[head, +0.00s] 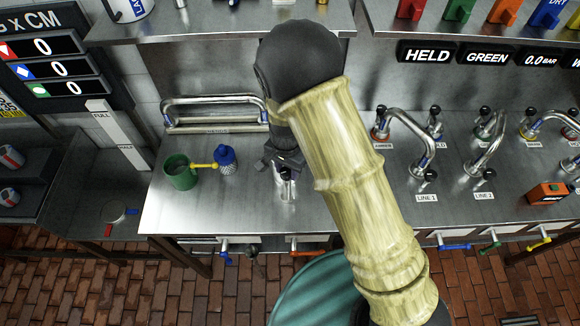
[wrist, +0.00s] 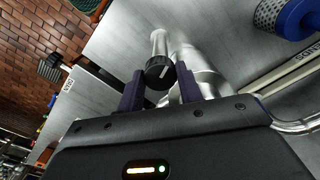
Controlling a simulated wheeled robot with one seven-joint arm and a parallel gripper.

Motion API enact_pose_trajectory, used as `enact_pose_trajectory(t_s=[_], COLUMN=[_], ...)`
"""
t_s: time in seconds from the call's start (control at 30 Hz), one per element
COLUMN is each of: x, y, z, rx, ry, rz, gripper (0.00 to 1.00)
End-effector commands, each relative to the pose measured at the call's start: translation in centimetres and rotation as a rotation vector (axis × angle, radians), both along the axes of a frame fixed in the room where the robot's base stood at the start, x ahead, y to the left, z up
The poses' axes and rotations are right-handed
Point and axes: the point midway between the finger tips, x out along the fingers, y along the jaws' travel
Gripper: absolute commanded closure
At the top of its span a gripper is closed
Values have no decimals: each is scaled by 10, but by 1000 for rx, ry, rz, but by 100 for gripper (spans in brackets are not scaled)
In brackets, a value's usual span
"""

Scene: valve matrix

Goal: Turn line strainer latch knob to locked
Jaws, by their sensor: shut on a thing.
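A black round knob (wrist: 158,71) with a white mark is on a shiny metal fitting (wrist: 200,77) in the wrist view; I take it for the line strainer latch knob. My gripper (wrist: 160,88) has its two dark fingers on either side of the knob, shut on it. In the head view my gripper (head: 283,165) is low over the steel counter at the metal fitting (head: 287,190). The wrist hides part of the fitting there. I cannot read from the mark whether the knob is locked.
A metal rail (head: 213,108) is behind. Curved taps (head: 408,130) stand right of my arm. A shelf (head: 220,28) overhangs the back.

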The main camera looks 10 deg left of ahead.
Motion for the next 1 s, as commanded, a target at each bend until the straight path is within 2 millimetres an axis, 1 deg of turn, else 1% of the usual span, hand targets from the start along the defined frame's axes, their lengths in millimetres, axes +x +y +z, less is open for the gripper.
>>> enact_pose_trajectory(t_s=[0.03, 0.2, 0.43, 0.63, 1.0], x=[6, 6, 6, 7, 7], y=[1, 1, 1, 1, 1], z=[6, 5, 5, 5, 4], rx=[6, 8, 9, 10, 10], ry=[-17, -17, -17, -18, -18], rz=[-44, -180, -305, -350, -358], gripper=[87, 87, 87, 87, 87])
